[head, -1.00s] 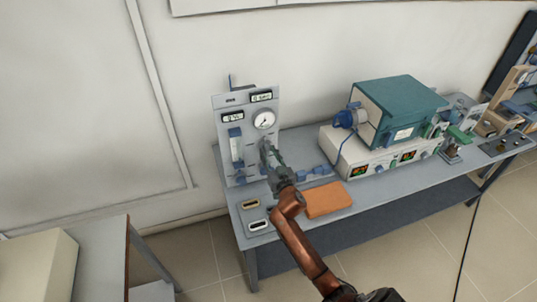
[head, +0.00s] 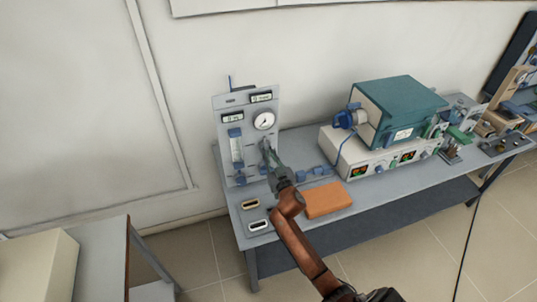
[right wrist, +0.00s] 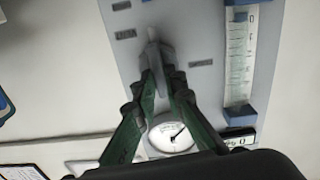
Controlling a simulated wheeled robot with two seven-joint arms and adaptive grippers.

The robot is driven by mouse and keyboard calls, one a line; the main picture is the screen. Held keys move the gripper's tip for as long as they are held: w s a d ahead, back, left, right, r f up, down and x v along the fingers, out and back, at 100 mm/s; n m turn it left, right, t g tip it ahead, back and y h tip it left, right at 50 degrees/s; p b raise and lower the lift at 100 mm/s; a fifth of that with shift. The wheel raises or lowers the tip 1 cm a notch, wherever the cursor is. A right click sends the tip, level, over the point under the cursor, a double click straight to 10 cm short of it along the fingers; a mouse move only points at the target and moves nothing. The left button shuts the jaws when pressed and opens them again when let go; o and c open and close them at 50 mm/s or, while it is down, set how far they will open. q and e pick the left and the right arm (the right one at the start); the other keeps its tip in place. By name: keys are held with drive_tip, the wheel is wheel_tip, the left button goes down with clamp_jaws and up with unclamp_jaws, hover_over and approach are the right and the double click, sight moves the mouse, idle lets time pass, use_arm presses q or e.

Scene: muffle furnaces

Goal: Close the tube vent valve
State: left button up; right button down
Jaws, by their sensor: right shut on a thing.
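The upright grey panel (head: 222,152) stands at the left end of the bench, with a round gauge (head: 264,121) and a flow tube (head: 237,148) on it. My right gripper (head: 265,144) reaches the panel just below the gauge. In the right wrist view the panel appears turned over, and the right gripper (right wrist: 159,70) is shut on a small grey valve handle (right wrist: 154,38). The fingertips hide part of the handle, and its label is too blurred to read. In the head view the gripper hides the handle. My left gripper is not in view.
An orange block (head: 328,200) and two small display modules (head: 258,225) lie on the bench near my right arm. A teal furnace (head: 400,105) sits on a white control unit (head: 385,165) to the right. The wall is close behind the panel.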

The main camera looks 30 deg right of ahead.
drive_tip(key=shift+a+f+n+p, duration=0.15)
drive_tip(key=shift+n+p, duration=0.2)
drive_tip(key=shift+n, duration=2.45)
drive_tip(key=shift+a+f+n+p, duration=0.1)
drive_tip(key=shift+n+p, duration=0.25)
drive_tip(key=shift+n, duration=2.45)
drive_tip(key=shift+a+f+n+p, duration=0.15)
drive_tip(key=shift+n+p, duration=0.2)
drive_tip(key=shift+n, duration=2.45)
drive_tip(key=c, duration=2)
unclamp_jaws()
